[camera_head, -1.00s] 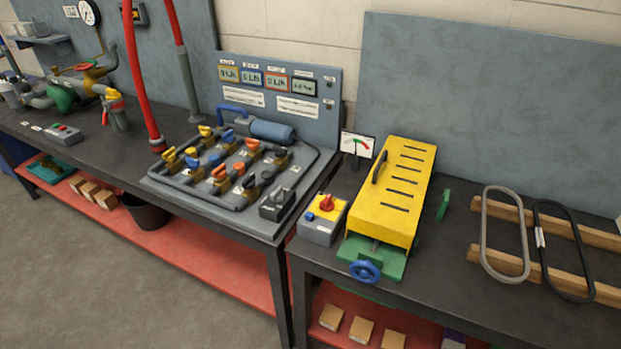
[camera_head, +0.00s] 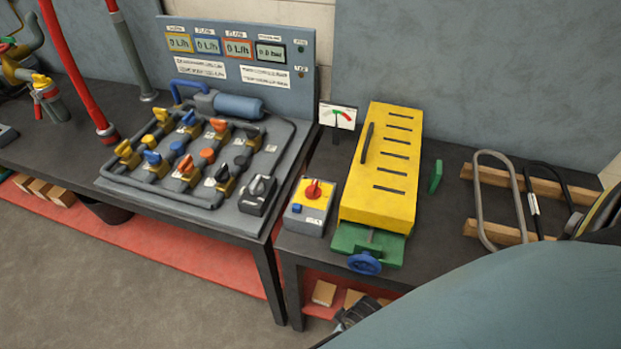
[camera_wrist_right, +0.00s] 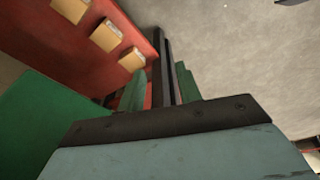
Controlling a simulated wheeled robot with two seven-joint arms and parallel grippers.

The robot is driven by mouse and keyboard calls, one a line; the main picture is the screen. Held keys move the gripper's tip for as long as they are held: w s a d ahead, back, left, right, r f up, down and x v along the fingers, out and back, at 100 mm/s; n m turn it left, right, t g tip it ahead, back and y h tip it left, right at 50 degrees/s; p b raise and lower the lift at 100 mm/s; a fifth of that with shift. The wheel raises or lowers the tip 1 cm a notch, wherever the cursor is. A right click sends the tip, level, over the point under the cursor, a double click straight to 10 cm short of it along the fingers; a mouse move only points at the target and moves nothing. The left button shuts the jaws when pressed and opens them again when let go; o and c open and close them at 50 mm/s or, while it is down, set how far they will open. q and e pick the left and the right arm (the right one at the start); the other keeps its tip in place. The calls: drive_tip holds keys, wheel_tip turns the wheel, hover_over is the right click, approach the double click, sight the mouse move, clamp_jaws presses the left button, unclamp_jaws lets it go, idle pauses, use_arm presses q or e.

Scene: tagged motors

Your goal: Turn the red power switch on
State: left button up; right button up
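The red power switch (camera_head: 313,190) is a red rotary knob on the yellow top of a small grey box (camera_head: 305,222). The box stands at the left front of the right-hand bench, with a blue button beside the knob. My right arm fills the lower right of the head view. A dark part (camera_head: 355,312), likely my right gripper, shows low in front of the bench, below and right of the switch, apart from it. My arm hides much of it. The right wrist view shows greenish parts near a dark bench leg; the finger gap is unclear. My left gripper is not in view.
A yellow slotted cover (camera_head: 385,170) with a blue handwheel (camera_head: 365,263) stands just right of the switch box. A gauge (camera_head: 337,116) is behind it. A valve board (camera_head: 210,165) is to the left. Boxes sit on the red lower shelf (camera_head: 215,255).

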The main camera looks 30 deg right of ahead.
drive_tip(key=w+a+r+n+y+p, duration=0.15)
drive_tip(key=w+r, duration=0.25)
drive_tip(key=r, duration=0.5)
drive_tip(key=w+a+r+n+h, duration=0.1)
drive_tip(key=w+a+r, duration=0.15)
drive_tip(key=r, duration=0.65)
drive_tip(key=w+r+n+y, duration=0.1)
drive_tip(key=w+r+n, duration=0.8)
drive_tip(key=w+n, duration=0.25)
drive_tip(key=n+g+h, duration=0.2)
drive_tip(key=n, duration=0.6)
approach(314, 186)
drive_tip(key=shift+n, duration=0.3)
drive_tip(key=f, duration=0.8)
drive_tip(key=shift+w+f+b, duration=0.2)
drive_tip(key=shift+f+b, duration=0.1)
drive_tip(key=shift+f, duration=0.05)
drive_tip(key=shift+c, duration=0.2)
clamp_jaws()
